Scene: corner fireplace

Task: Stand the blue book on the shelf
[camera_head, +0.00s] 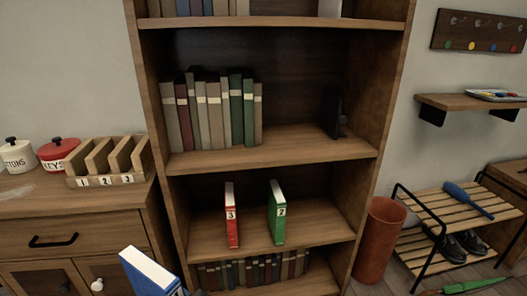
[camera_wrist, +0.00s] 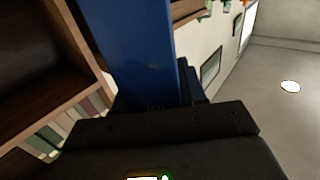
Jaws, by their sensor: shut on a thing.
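The blue book (camera_head: 147,275) shows at the bottom edge of the head view, left of the bookcase, tilted with its pale page edge up. In the wrist view the blue book (camera_wrist: 138,50) rises from my gripper (camera_wrist: 155,108), which is shut on it. My gripper is not clearly visible in the head view. The wooden shelf unit (camera_head: 270,150) stands in the middle. On its lower shelf (camera_head: 317,219) a red book (camera_head: 232,215) marked 3 and a green book (camera_head: 276,212) marked 2 stand upright, apart from each other.
The shelf above holds a row of books (camera_head: 213,110) and a dark bookend (camera_head: 331,112). A dresser (camera_head: 70,230) with a numbered wooden rack (camera_head: 107,163) is at left. An orange bin (camera_head: 379,240) and a shoe rack (camera_head: 455,215) are at right.

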